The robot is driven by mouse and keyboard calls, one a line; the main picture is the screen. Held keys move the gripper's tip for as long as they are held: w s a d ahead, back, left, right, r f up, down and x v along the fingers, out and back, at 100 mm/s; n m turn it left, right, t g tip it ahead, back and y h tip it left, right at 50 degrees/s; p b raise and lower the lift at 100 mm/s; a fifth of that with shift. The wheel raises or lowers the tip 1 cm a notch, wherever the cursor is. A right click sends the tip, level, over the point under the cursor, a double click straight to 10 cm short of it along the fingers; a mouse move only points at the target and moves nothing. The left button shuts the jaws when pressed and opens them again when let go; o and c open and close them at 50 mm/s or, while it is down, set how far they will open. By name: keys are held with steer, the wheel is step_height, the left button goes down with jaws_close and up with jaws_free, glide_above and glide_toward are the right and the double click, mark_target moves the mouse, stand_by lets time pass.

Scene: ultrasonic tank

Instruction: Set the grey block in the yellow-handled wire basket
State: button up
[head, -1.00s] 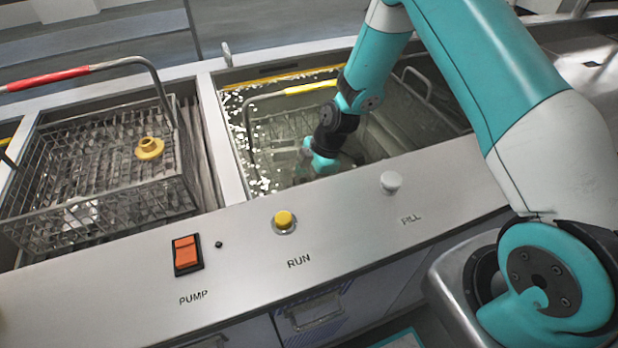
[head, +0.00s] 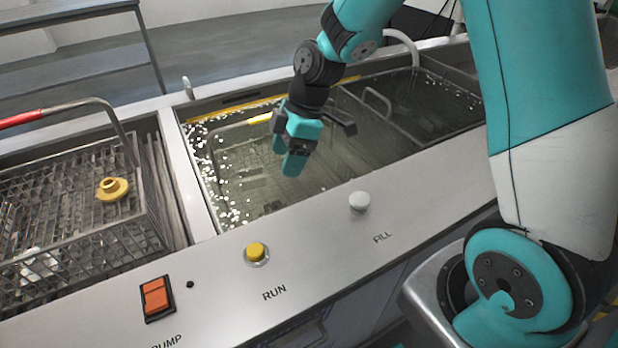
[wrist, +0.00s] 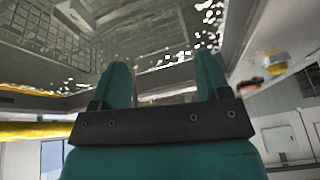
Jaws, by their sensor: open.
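The yellow-handled wire basket (head: 230,150) sits low in the liquid-filled tank, its yellow handle (head: 259,119) partly behind my arm. My gripper (head: 291,164) hangs over the tank, just right of this basket, fingers pointing down. In the wrist view its two fingers (wrist: 164,82) stand apart with nothing between them. Wire mesh (wrist: 130,20) shows beyond them under the liquid. A dim grey shape (wrist: 75,14) lies at the mesh; I cannot tell whether it is the grey block. I cannot make out the block in the head view.
A red-handled wire basket (head: 125,232) at left holds a yellow flanged part (head: 112,188) and a white piece (head: 38,268). The front panel carries a yellow RUN button (head: 257,252), a white knob (head: 360,201) and an orange switch (head: 156,297). Tank walls surround my gripper.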

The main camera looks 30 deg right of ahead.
steer(key=s+a+r+m, duration=0.3)
steer(key=s+r, duration=0.3)
steer(key=s, duration=0.4)
steer(key=s+a+r+m, duration=0.3)
steer(key=s+r+m, duration=0.2)
steer(key=s, duration=0.6)
step_height(320, 180, up, 2)
steer(key=shift+s+r+m, duration=0.15)
steer(key=shift+s+m, duration=0.1)
steer(key=shift+m, duration=0.15)
